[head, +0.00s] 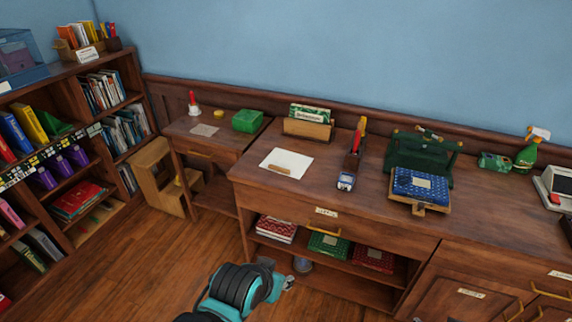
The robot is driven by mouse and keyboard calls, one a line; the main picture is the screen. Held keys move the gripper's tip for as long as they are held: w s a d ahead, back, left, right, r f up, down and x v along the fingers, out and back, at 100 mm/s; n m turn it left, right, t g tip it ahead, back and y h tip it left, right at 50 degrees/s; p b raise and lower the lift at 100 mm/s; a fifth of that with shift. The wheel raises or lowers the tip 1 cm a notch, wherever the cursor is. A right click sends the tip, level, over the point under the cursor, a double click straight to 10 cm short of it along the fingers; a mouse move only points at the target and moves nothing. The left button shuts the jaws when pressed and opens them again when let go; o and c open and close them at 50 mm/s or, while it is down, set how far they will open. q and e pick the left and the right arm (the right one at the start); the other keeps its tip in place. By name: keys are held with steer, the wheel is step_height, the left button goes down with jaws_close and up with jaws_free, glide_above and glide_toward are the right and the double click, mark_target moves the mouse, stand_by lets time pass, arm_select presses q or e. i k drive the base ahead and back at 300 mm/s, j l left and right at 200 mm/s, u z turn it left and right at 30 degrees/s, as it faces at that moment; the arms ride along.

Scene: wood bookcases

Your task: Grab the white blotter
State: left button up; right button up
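A flat white sheet or pad (287,159) with a small tan wooden piece at its front edge lies on the left part of the long wooden desk (340,205); it looks like the white blotter. My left arm comes in at the bottom, teal and black. Its gripper (283,280) is small and partly hidden by the arm, low in front of the desk's open shelves and well apart from the white pad. I cannot tell whether its fingers are open or shut. My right gripper is out of view.
On the desk stand a wooden card holder (308,128), a red-handled item (357,138), a blue box (420,186) and a green bottle (527,155). A low side table (203,146) holds a green box (247,120). A bookcase (75,150) stands left. Floor (140,270) is clear between.

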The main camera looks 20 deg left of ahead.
mark_target(285, 162)
steer(key=i+j+z, duration=0.25)
steer(key=j, duration=0.3)
steer(key=i+j+z, duration=0.2)
steer(key=j, duration=0.4)
steer(key=i+j+z, duration=0.25)
steer(key=j, duration=0.35)
steer(key=j+z, duration=0.2)
steer(key=j, duration=0.45)
steer(key=j+z, duration=0.25)
steer(key=j, duration=0.4)
